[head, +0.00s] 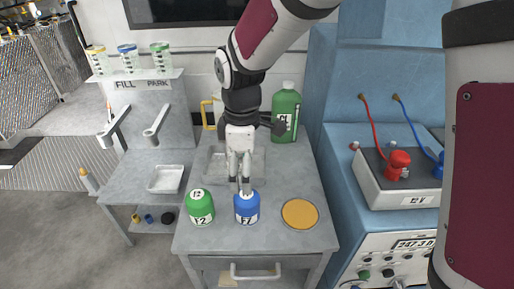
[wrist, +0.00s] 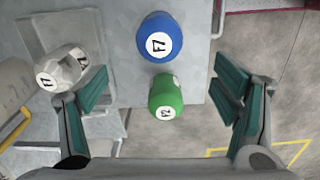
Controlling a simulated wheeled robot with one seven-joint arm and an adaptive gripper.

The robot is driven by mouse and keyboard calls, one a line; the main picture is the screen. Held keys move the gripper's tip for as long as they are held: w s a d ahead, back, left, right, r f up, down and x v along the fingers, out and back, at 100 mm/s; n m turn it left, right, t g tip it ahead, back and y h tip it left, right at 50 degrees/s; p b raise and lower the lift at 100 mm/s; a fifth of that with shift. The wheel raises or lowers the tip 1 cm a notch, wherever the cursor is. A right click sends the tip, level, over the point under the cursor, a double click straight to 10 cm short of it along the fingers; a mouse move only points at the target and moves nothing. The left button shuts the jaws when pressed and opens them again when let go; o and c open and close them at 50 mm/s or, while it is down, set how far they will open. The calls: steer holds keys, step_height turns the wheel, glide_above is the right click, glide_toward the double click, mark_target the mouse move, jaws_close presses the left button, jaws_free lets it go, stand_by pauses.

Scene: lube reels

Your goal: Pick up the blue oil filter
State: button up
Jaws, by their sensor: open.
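The blue oil filter (head: 246,207) stands upright near the front edge of the grey work table, with a white label. In the wrist view the blue filter (wrist: 160,37) is at the top middle, beyond the fingertips. A green filter (head: 200,208) stands just left of it; in the wrist view this green filter (wrist: 166,100) lies between the two finger lines. My gripper (head: 243,186) points down over or just behind the blue filter in the head view, and overlaps its top edge. In the wrist view my gripper (wrist: 160,88) has its fingers wide apart, holding nothing.
A yellow-orange disc (head: 300,214) lies right of the blue filter. A green bottle (head: 286,112) stands at the back. A white labelled canister (wrist: 62,68) is near the left finger in the wrist view. A blue bench with a 12 V box (head: 410,185) stands right.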

mark_target(247, 208)
steer(key=shift+a+f+n, duration=0.1)
steer(key=shift+f+n, duration=0.3)
steer(key=shift+f, duration=0.55)
steer(key=f, duration=1.3)
steer(key=shift+w+d+f, duration=0.1)
steer(key=shift+d+f, duration=0.1)
steer(key=shift+d, duration=0.05)
steer(key=shift+c, duration=0.6)
steer(key=c, duration=1.4)
steer(key=shift+r, duration=0.1)
